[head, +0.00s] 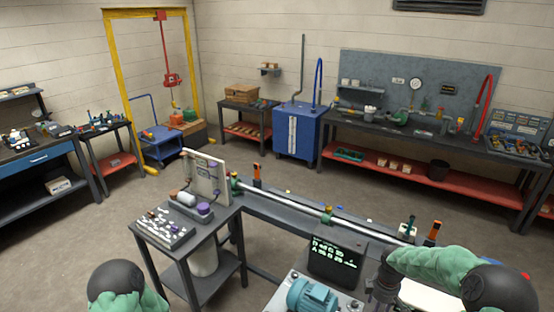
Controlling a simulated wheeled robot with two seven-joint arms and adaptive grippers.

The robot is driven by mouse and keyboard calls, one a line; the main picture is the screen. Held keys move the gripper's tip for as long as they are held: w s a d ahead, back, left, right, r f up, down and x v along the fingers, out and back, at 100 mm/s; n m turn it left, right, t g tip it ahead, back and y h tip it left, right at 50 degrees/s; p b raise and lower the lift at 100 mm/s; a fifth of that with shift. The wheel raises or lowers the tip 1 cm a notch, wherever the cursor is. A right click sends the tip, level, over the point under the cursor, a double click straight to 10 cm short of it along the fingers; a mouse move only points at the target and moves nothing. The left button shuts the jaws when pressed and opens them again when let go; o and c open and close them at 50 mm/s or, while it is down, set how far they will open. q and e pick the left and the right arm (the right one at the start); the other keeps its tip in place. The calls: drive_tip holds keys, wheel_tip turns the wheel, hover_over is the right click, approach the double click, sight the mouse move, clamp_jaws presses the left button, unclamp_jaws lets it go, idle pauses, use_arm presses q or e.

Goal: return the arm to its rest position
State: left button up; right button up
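My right arm comes in from the lower right, in a green sleeve, bent at a black joint. Its dark gripper (380,294) hangs downward at the bottom edge, just right of a teal motor (312,297). The fingertips are too small and dark to tell open from shut. My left arm shows only as a black joint and a bit of green sleeve at the lower left; its gripper is out of view. The motor sits on a light plate, partly cut off by the bottom edge.
A dark panel with green-white marks (335,258) stands behind the motor. A long bench with a metal rail (320,214) runs beyond it. A small table (183,250) with parts and an upright board stands left. Open floor (80,235) lies farther left.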

drive_tip(key=s+a+f+m+y, duration=0.4)
drive_tip(key=s+a+f+m, duration=0.2)
drive_tip(key=s+a+f, duration=0.7)
drive_tip(key=s+a+f+m, duration=0.2)
drive_tip(key=s+a+m, duration=0.2)
drive_tip(key=s, duration=0.2)
drive_tip(key=s+a+f+m, duration=0.3)
drive_tip(key=s+a+m, duration=0.1)
drive_tip(key=s, duration=0.3)
use_arm(q)
wheel_tip(320, 180, down, 21)
drive_tip(key=b, duration=2.1)
drive_tip(key=shift+w+f, duration=0.15)
drive_tip(key=shift+w, duration=0.15)
use_arm(e)
wheel_tip(320, 180, down, 19)
drive_tip(key=w+a, duration=0.1)
drive_tip(key=shift+w+a+n, duration=0.35)
drive_tip(key=shift+a+n, duration=0.05)
drive_tip(key=shift+f, duration=0.1)
